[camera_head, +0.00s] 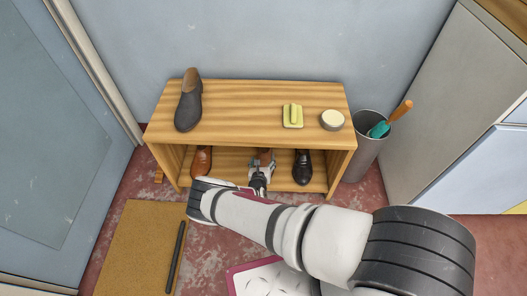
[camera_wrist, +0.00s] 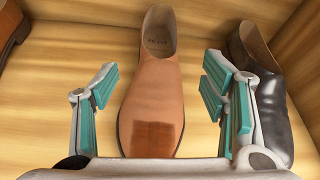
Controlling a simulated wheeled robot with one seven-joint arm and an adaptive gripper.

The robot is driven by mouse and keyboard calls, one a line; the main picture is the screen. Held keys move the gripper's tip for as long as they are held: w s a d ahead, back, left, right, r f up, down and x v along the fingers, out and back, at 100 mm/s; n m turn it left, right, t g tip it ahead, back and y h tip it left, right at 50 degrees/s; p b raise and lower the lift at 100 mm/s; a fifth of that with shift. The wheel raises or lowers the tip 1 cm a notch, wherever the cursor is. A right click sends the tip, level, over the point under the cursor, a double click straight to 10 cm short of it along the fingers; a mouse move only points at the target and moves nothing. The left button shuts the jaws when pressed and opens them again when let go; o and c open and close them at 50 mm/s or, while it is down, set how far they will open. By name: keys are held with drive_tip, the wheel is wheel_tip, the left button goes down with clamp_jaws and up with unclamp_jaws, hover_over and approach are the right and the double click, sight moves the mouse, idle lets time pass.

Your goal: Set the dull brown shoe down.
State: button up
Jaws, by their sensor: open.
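A brown shoe (camera_wrist: 150,85), mostly matte with a darker rectangular patch near its toe, stands upright on the bench's lower shelf (camera_wrist: 200,30). It also shows in the head view (camera_head: 265,154), partly hidden by my gripper (camera_head: 260,170). In the wrist view my gripper (camera_wrist: 160,85) is open, with one teal-padded finger on each side of the shoe and visible gaps between pads and shoe. Another brown shoe (camera_head: 202,161) stands to the left on the lower shelf, and a glossy black shoe (camera_head: 303,167) stands to the right, close to my right finger.
The wooden bench top (camera_head: 240,110) carries a dark grey shoe (camera_head: 189,103), a yellow sponge-like item (camera_head: 292,115) and a round tin (camera_head: 332,120). A grey bin (camera_head: 365,150) stands right of the bench. A mat (camera_head: 135,240) with a dark rod (camera_head: 175,258) lies front left.

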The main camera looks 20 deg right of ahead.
drive_tip(key=shift+p+v, duration=0.5)
drive_tip(key=shift+v, duration=1.2)
